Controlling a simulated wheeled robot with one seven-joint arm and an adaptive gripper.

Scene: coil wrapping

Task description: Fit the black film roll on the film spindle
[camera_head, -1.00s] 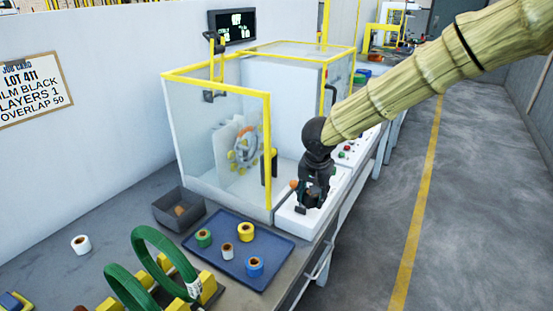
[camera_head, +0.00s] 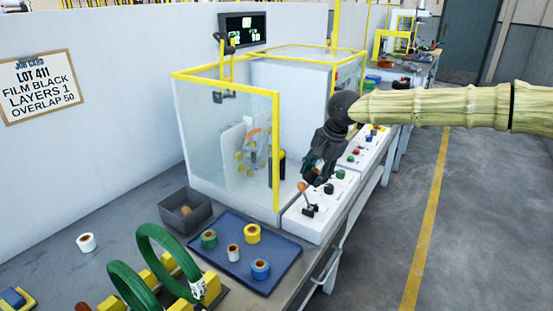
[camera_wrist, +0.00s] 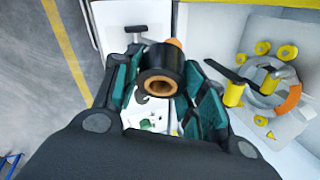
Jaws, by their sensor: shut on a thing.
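My gripper (camera_head: 313,178) hangs over the white control panel at the open front of the wrapping machine. In the wrist view, my gripper (camera_wrist: 160,88) is shut on the black film roll (camera_wrist: 159,62), a short black cylinder with a brown core, its open end towards the camera. The roll cannot be made out clearly in the head view. The machine's ring (camera_head: 252,150), with an orange section and yellow rollers, stands inside the enclosure; the ring also shows in the wrist view (camera_wrist: 286,100), right of and apart from the roll. I cannot tell which part is the film spindle.
The yellow-framed enclosure (camera_head: 278,150) stands left of my gripper. The control panel (camera_head: 312,222) has a lever and knobs. A blue tray (camera_head: 262,278) holds several coloured rolls, beside a grey bin (camera_head: 172,217) and green coils (camera_head: 140,285). Floor at right is clear.

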